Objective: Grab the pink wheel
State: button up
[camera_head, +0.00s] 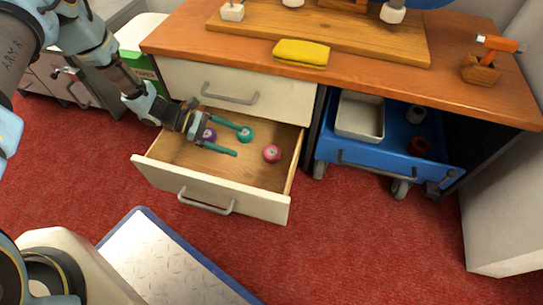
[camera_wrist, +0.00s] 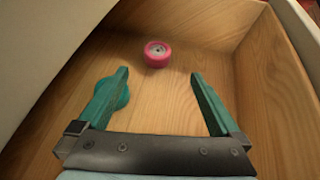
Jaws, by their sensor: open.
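The pink wheel (camera_head: 272,153) lies in the open drawer (camera_head: 215,179), towards its right side. In the wrist view the pink wheel (camera_wrist: 157,53) lies on the wooden drawer floor beyond my fingertips, roughly midway between them. My gripper (camera_head: 240,143) is over the drawer, left of the pink wheel, with its teal fingers spread and nothing between them. In the wrist view my gripper (camera_wrist: 160,76) is open. A teal wheel (camera_head: 245,134) lies in the drawer near one finger; it is partly hidden behind the left finger in the wrist view (camera_wrist: 118,97).
A purple wheel (camera_head: 209,134) is in the drawer beside my gripper. The drawer walls surround the wheels, and the desk top (camera_head: 440,78) overhangs behind. A blue cart (camera_head: 385,150) stands to the right. A metal-topped platform (camera_head: 165,265) is on the red floor in front.

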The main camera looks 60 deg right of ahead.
aim_at(269, 152)
jog(key=b+x, duration=0.2)
jog(key=x, duration=0.4)
jog(key=shift+f, duration=0.2)
jog(key=b+x, duration=0.3)
jog(key=x, duration=0.2)
jog(key=shift+d, duration=0.25)
jog(key=shift+s+d, duration=0.15)
jog(key=shift+s, duration=0.15)
jog(key=c, duration=1.4)
